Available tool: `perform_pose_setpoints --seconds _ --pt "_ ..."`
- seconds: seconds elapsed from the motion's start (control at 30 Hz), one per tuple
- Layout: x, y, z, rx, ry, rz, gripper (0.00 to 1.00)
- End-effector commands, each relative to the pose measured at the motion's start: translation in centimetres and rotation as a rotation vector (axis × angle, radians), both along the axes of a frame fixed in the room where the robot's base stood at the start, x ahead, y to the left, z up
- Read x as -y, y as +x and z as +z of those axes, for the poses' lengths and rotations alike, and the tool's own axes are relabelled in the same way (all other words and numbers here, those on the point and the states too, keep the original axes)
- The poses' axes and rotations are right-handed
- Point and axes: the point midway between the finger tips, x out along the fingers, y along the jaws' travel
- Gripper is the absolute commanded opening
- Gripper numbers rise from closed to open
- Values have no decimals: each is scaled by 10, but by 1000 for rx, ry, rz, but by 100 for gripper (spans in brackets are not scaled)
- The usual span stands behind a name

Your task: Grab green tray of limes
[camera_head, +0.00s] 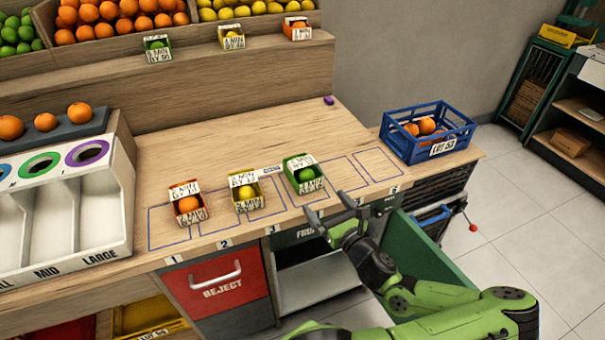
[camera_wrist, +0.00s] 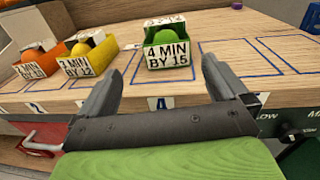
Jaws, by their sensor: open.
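The green tray of limes (camera_head: 304,174) stands on the wooden counter in the marked box behind the number 4 label. In the wrist view the green tray (camera_wrist: 168,56) shows a white front card reading "4 MIN BY 15" and a lime (camera_wrist: 178,38) inside. My gripper (camera_head: 325,210) is open and empty, in front of the green tray and apart from it, near the counter's front edge. In the wrist view my gripper's fingers (camera_wrist: 162,85) spread on either side of the tray's line, with the tray beyond the tips.
A yellow tray (camera_head: 247,191) and an orange tray (camera_head: 188,203) stand to the left of the green tray. Empty marked boxes lie to its right, then a blue crate (camera_head: 427,132) of oranges. Another small green tray (camera_head: 157,48) sits on the back ledge.

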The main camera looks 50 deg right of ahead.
Motion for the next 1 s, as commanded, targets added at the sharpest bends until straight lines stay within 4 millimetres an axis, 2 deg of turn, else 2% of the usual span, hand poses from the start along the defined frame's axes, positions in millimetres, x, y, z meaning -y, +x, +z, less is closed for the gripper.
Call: perform_pose_setpoints --seconds 0.03,0.1,0.4,0.67,0.8,1.0 --pt "6 -5 1 23 17 -31 100" --pt "10 0 1 29 22 -38 100" --pt "42 67 1 25 19 -33 100" --pt "58 99 1 23 17 -33 100" --pt "70 124 2 23 17 -32 100" --pt "76 135 3 22 19 -33 100"
